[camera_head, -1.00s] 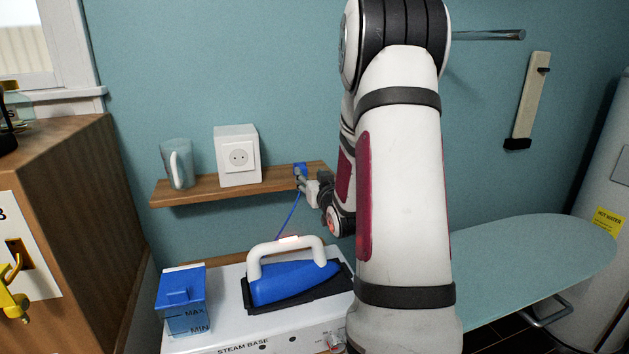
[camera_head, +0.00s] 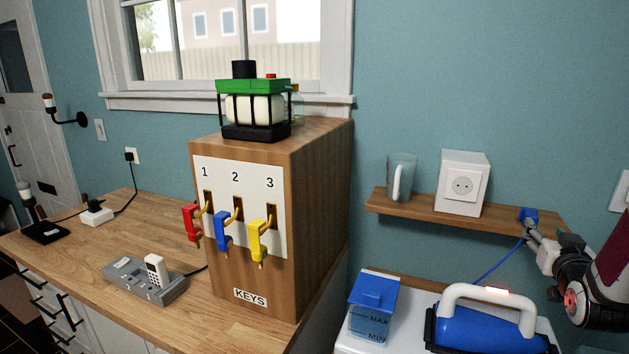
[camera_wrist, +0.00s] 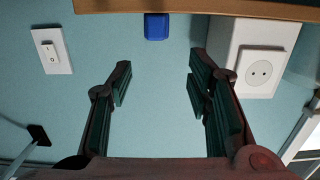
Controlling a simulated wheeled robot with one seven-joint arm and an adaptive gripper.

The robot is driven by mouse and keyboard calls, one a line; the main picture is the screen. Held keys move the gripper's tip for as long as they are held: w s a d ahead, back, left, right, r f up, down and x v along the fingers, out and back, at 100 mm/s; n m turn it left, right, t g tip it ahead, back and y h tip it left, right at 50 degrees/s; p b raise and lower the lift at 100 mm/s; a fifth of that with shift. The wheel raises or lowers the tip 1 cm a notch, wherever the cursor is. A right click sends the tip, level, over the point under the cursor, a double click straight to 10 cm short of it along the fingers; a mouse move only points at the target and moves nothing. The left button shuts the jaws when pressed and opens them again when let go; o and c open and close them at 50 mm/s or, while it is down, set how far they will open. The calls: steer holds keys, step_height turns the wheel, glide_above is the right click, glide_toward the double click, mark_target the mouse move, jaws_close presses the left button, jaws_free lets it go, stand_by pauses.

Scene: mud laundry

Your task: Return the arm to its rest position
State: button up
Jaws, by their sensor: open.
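My gripper (camera_head: 533,234) is at the right side of the head view, at the right part of the wall shelf (camera_head: 430,210), just in front of a blue plug (camera_head: 528,214). In the wrist view my gripper (camera_wrist: 158,80) has its two dark fingers spread wide with nothing between them. There the blue plug (camera_wrist: 157,26) sits at the shelf edge, beyond the fingertips and apart from them. Only the end of my arm shows at the right edge of the head view; the rest is out of frame.
A white socket box (camera_head: 463,184) and a glass mug (camera_head: 401,176) stand on the shelf. A wooden key cabinet (camera_head: 320,200) stands left. A wall switch (camera_wrist: 51,51) shows in the wrist view.

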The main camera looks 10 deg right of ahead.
steer(key=s+a+r+n+g+y, duration=0.1)
steer(key=a+r+n+g+y, duration=0.15)
steer(key=a, duration=0.85)
steer(key=s+a+r+n+g+y, duration=0.15)
steer(key=a+r, duration=0.25)
steer(key=a, duration=0.7)
steer(key=s+a+n+g+y, duration=0.2)
steer(key=s+a+g+y, duration=0.2)
steer(key=s+a, duration=1.3)
steer(key=shift+s+f+g+y, duration=0.2)
steer(key=shift+s+g+y, duration=0.2)
steer(key=shift+s+g, duration=0.5)
steer(key=shift+s, duration=0.15)
